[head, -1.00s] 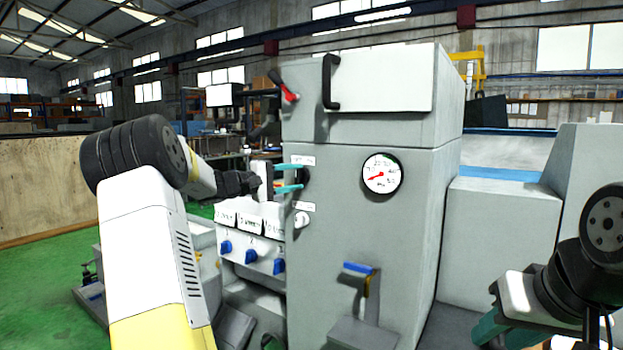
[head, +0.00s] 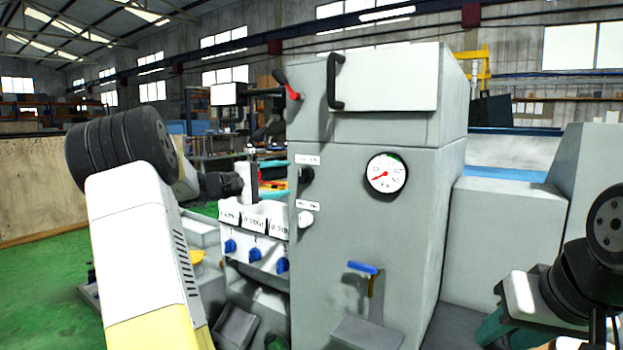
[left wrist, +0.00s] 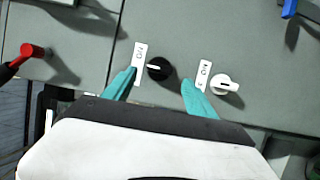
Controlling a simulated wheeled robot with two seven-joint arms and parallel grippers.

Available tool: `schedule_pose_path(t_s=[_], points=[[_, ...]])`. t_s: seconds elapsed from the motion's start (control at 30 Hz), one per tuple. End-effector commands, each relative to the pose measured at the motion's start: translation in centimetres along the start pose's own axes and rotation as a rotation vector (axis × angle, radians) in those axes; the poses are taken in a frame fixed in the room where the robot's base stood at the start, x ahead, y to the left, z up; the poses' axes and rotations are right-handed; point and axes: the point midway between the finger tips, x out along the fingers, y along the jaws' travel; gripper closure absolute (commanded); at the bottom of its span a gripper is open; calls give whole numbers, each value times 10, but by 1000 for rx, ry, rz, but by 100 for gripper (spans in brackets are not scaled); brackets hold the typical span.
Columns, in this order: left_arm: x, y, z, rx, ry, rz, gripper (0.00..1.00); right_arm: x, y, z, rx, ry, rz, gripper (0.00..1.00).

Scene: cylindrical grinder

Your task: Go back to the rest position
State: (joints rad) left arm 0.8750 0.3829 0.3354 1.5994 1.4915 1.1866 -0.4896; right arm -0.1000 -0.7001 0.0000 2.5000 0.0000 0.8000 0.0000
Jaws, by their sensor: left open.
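My left gripper (head: 272,177) is open and empty. In the head view it is left of the grey grinder cabinet (head: 340,240), apart from its control panel. In the left wrist view its two teal fingers (left wrist: 160,85) point at the panel. The black knob (left wrist: 158,68) appears between the fingertips, with no finger gripping it. The white knob (left wrist: 224,84) is just right of the right finger. Both the black knob (head: 306,175) and white knob (head: 305,219) show in the head view. My right gripper (head: 492,328) is partly in view at the lower right; its finger opening is unclear.
The cabinet has a pressure gauge (head: 387,173), a red-tipped lever (head: 287,85) and a blue-handled lever (head: 362,268). Several blue knobs (head: 255,256) are low on its left. Open green floor (head: 45,275) lies left of my left arm.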

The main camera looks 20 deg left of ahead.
Motion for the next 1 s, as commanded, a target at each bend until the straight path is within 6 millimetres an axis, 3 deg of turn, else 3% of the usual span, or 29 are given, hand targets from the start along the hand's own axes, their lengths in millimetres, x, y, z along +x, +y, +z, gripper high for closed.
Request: schedule_pose_path(t_s=[0.23,0.63,0.73,0.87,0.97,1.0], points=[[-22,0,0,1,0,-1,35,0,0,0,0,0,0,64],[-22,0,0,1,0,-1,35,0,0,0,0,0,0,64],[-17,-1,9,6,-15,-21,35,0,0,0,0,0,0,64],[4,-7,58,37,-88,-134,35,0,0,0,0,0,0,64],[19,-20,126,95,-177,-297,35,0,0,0,0,0,0,64],[21,-27,156,129,-214,-373,35,0,0,0,0,0,0,64]])
